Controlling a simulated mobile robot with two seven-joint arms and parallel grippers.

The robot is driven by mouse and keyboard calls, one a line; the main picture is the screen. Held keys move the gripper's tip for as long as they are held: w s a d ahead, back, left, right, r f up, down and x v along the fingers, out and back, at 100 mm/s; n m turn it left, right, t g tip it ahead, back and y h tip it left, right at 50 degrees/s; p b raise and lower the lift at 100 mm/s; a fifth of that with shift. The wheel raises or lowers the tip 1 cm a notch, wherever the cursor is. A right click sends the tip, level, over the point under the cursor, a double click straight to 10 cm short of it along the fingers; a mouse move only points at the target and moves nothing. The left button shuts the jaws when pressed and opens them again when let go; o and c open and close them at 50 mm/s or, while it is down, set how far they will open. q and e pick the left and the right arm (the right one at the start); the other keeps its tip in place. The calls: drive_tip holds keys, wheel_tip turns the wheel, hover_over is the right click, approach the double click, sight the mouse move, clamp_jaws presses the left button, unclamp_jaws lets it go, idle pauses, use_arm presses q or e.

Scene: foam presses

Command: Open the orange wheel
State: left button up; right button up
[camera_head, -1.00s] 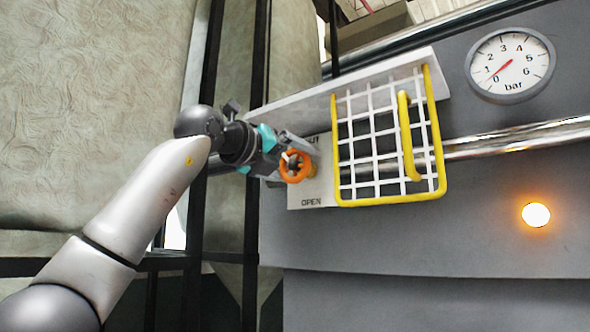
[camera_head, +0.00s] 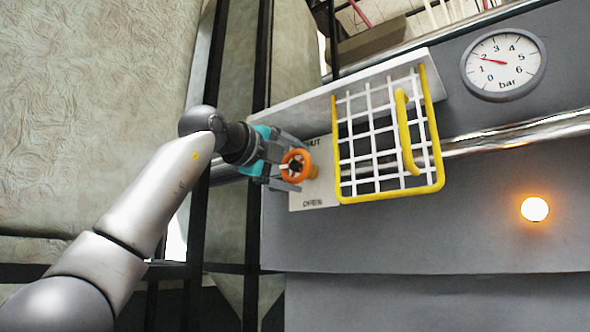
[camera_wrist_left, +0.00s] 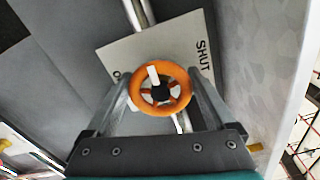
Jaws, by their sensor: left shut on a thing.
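The orange wheel (camera_head: 296,153) is a small spoked ring on the grey machine front, in front of a pale plate (camera_head: 316,200) lettered SHUT at the top and OPEN at the bottom. In the left wrist view the wheel (camera_wrist_left: 160,108) is in the middle, with a white mark on its upper left. My left gripper (camera_head: 293,168) is shut on the wheel, one finger on each side of its rim. Part of the OPEN lettering is hidden in the wrist view. My right gripper is not in view.
A white grid guard with a yellow frame (camera_head: 441,150) is just right of the wheel. A pale ledge (camera_head: 300,106) slants above it. A round bar gauge (camera_head: 503,64) reads about 2. An orange lamp (camera_head: 535,209) is lit. Dark posts stand behind my left arm.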

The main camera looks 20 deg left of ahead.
use_arm(q)
drive_tip(key=shift+r+n, duration=0.1)
drive_tip(key=shift+n, duration=0.2)
idle(0.4)
drive_tip(key=o, duration=1.1)
drive_tip(key=shift+s+a+b, duration=0.2)
drive_tip(key=shift+s+b, duration=0.2)
drive_tip(key=shift+s, duration=0.05)
drive_tip(key=shift+b+v, duration=2.55)
drive_tip(key=shift+v, duration=4.65)
